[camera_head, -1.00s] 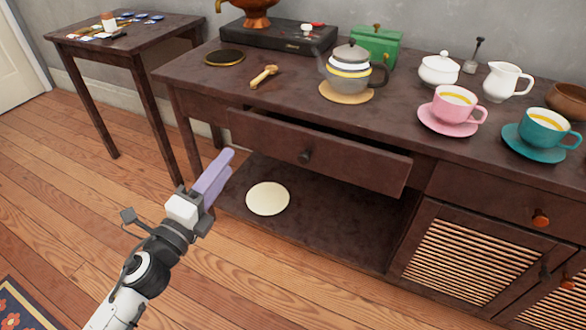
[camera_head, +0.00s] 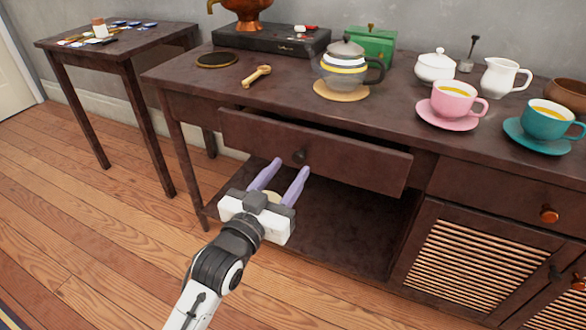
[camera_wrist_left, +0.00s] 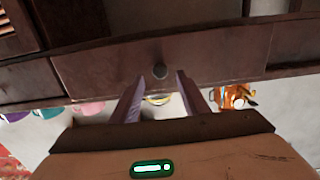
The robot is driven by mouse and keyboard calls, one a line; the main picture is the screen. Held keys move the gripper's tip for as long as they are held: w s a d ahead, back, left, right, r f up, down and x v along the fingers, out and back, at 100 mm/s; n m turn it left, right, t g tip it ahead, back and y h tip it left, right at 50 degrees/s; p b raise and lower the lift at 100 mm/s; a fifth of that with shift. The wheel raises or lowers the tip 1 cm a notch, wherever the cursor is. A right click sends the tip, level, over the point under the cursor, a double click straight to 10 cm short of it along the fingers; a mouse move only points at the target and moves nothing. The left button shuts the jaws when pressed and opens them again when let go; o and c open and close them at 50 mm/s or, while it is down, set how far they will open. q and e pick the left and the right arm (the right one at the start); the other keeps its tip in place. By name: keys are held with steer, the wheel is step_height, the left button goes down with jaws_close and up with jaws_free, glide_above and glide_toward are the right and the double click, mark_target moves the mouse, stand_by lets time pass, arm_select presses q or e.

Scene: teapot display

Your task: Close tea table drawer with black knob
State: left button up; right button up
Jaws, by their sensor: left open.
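The tea table drawer (camera_head: 350,162) with the black knob (camera_head: 299,156) is pulled part way out from the table. My left gripper (camera_head: 284,176) is open and empty, in front of the drawer and just below the knob in the head view. Its two purple fingers point toward the drawer front. In the left wrist view the knob (camera_wrist_left: 159,71) shows between and beyond the two fingertips (camera_wrist_left: 158,90), against the drawer front (camera_wrist_left: 225,62). I cannot tell whether the fingers touch the drawer. My right gripper is not in view.
The tabletop holds a grey teapot (camera_head: 345,72), a pink cup (camera_head: 455,99), a teal cup (camera_head: 545,122) and a wooden spoon-like tool (camera_head: 257,75). An open lower shelf (camera_head: 340,230) lies under the drawer. A side table (camera_head: 120,50) stands at the left. The floor in front is clear.

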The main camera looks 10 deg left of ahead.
mark_target(297, 159)
arm_select(q)
steer(key=shift+b+x, duration=0.35)
steer(key=shift+x, duration=1.35)
jaws_close()
